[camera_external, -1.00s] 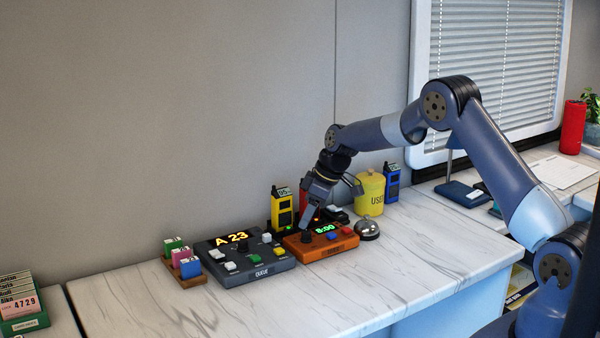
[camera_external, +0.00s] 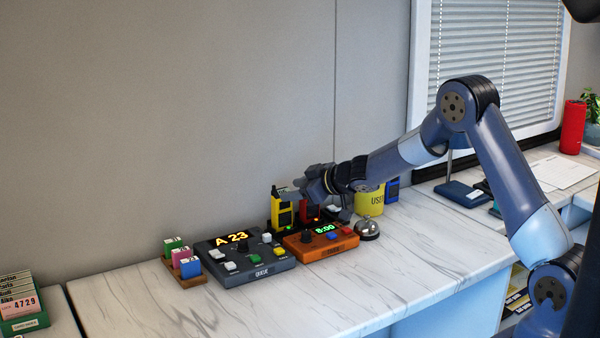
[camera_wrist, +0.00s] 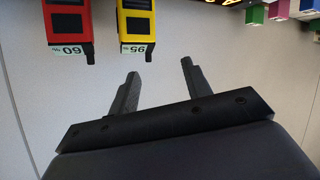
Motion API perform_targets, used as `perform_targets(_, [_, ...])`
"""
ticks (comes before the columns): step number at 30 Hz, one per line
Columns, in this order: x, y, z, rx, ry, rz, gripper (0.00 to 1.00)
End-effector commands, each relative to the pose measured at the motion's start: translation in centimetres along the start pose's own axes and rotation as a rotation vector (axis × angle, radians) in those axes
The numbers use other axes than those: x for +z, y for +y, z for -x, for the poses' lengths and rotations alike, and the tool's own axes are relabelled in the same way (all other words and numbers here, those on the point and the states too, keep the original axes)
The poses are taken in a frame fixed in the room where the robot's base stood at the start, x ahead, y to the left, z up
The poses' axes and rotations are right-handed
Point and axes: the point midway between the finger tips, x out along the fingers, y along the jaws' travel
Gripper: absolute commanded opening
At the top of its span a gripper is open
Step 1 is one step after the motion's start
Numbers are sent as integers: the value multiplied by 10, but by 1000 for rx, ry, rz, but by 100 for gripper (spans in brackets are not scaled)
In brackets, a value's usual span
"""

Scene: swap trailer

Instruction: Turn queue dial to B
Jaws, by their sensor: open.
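The dark grey queue box (camera_external: 252,275) sits on the marble counter with a lit display (camera_external: 231,239) that reads A 23. It has several white, green and yellow buttons, and a small black dial (camera_external: 243,245) near its middle; its pointer is too small to read. My gripper (camera_external: 289,190) is above and behind the boxes, level with the tops of the radios. In the wrist view my gripper (camera_wrist: 160,75) has its two fingers apart with nothing between them. The queue box is not in the wrist view.
An orange timer box (camera_external: 322,246) reading 8:00 stands right of the queue box, with a silver bell (camera_external: 368,230) beyond it. A yellow radio (camera_wrist: 136,22) and a red radio (camera_wrist: 68,22) stand behind. Coloured ticket blocks (camera_external: 190,267) are left. The front counter is clear.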

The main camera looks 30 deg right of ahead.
Motion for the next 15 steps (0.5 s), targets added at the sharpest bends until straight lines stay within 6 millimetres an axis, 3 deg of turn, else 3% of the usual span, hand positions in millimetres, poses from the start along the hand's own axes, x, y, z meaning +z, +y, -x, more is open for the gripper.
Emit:
perform_targets(3, [2,-40,9,-153,59,-37,46])
perform_targets(9, [10,-94,31,-384,77,-102,46])
perform_targets(15, [44,-101,13,-377,75,-104,46])
